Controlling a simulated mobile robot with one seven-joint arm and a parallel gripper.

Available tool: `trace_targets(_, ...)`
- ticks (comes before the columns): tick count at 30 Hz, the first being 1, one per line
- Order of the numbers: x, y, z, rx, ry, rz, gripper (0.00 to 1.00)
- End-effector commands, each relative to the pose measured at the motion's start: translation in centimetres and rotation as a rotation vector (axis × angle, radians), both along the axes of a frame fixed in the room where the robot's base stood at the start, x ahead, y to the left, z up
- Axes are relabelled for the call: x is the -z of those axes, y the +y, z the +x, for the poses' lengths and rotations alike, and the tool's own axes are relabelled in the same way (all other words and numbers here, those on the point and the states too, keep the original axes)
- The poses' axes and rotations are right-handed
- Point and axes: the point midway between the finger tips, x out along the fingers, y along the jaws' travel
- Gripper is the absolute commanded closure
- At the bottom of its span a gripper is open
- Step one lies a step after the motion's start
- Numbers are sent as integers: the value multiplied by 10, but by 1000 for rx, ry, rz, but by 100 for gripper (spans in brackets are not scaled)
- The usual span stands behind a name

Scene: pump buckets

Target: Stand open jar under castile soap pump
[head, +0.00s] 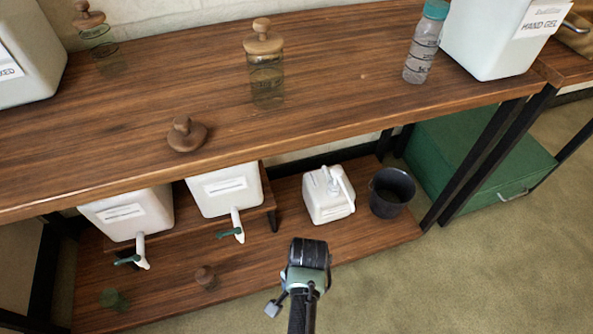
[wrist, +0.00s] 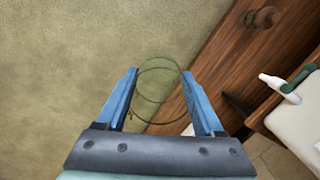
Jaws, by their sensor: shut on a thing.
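My gripper (wrist: 159,75) is shut on a clear glass jar (wrist: 158,98) in the wrist view. Its round rims show between the two blue fingers, with no lid visible on it. In the head view the gripper's dark back (head: 308,254) is in front of the lower shelf; the fingers and jar are hidden there. Two labelled white containers (head: 125,212) (head: 224,190) with green-handled spouts are on a raised stand to the left. I cannot read which holds castile soap.
A loose wooden lid (head: 187,135) lies on the upper shelf near lidded jars (head: 266,75) (head: 108,52), a bottle (head: 422,45) and a HAND GEL container (head: 495,45).

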Motion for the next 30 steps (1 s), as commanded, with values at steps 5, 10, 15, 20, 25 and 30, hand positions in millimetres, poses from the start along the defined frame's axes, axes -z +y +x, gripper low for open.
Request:
trace_targets(5,-76,0,17,-111,-4,2,100)
trace_targets(10,-134,-1,30,-218,-4,1,100)
trace_targets(15,-193,-1,42,-324,-3,0,100)
trace_targets(20,-250,-1,52,-420,-3,0,100)
trace_targets(25,-310,-1,63,-522,-4,1,100)
trace_targets(30,-371,-1,71,-620,-3,0,100)
